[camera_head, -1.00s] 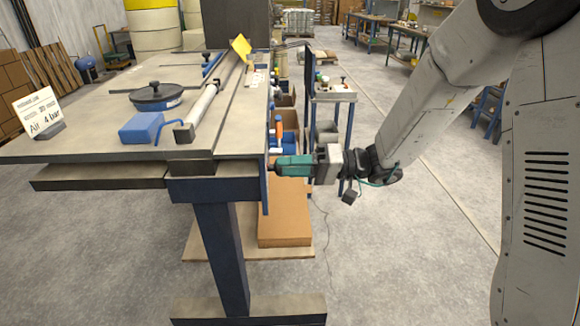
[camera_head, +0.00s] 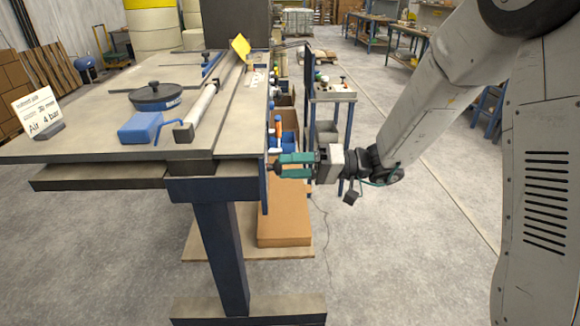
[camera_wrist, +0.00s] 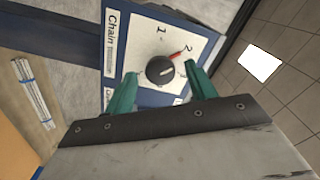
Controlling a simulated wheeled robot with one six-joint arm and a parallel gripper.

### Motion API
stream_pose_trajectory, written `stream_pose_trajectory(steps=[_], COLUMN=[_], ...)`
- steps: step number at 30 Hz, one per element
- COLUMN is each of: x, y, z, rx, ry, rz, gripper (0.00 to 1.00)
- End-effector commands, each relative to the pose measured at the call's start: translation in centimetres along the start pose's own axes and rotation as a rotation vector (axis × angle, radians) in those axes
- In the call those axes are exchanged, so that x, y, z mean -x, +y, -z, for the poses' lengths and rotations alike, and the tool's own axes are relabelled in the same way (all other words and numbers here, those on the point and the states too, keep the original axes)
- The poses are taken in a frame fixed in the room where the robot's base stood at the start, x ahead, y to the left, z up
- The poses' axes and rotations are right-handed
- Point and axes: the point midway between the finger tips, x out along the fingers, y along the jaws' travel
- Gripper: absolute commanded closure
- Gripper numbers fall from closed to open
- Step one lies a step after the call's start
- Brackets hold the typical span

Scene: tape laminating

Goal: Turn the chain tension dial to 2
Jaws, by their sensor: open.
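I see gaps between fingers and knob, but cannot tell depth. In the head view my gripper (camera_head: 290,165) is at the workbench's right end, and the dial is hidden.
The workbench (camera_head: 80,150) carries a blue block (camera_head: 140,127), a dark round reel (camera_head: 157,97) and a long pale cylinder (camera_head: 202,101). A cardboard box (camera_head: 285,215) lies on the lower shelf below my gripper. Open floor lies to the right.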

Motion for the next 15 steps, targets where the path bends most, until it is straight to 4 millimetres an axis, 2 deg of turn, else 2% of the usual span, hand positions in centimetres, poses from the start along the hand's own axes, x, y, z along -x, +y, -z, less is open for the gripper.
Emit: stream_pose_trajectory(steps=[9, 15], x=[5.2, 7.2], y=[0.1, 0.1], z=[0.1, 0.0], rx=[-0.001, -0.001], ry=[0.005, 0.002], rz=[-0.004, -0.002], gripper=[0.44, 0.44])
